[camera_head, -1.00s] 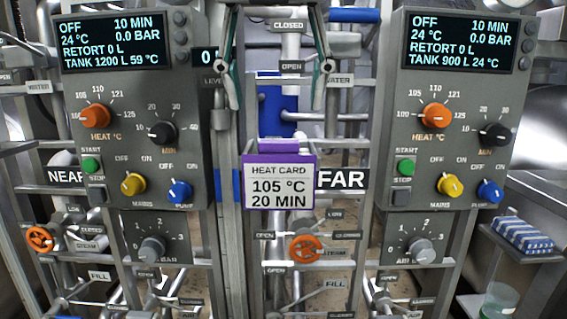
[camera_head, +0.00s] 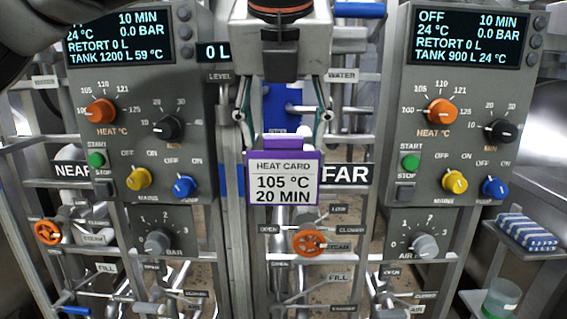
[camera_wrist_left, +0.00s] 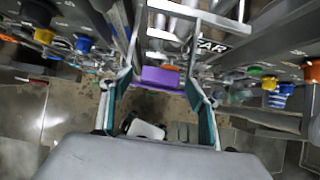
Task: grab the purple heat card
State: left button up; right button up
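The purple heat card (camera_head: 283,193) reads 105 °C, 20 MIN. It stands upright in the middle of the head view, between the two control panels, with a purple tab on top. My left gripper (camera_head: 283,118) comes from above, with its fingers spread wide just above the card and on either side of its tab. In the left wrist view the card's purple top (camera_wrist_left: 160,78) lies between and beyond the open fingers, with nothing held. My right gripper is not in view.
The left control panel (camera_head: 125,165) and right control panel (camera_head: 440,165) flank the card closely. Metal posts, an orange valve wheel (camera_head: 308,243) and the FAR sign (camera_head: 346,176) are near it. A shelf at right holds a blue-striped item (camera_head: 527,233) and a green beaker (camera_head: 500,298).

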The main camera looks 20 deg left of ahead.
pick_arm(q)
jog(key=c, duration=0.9)
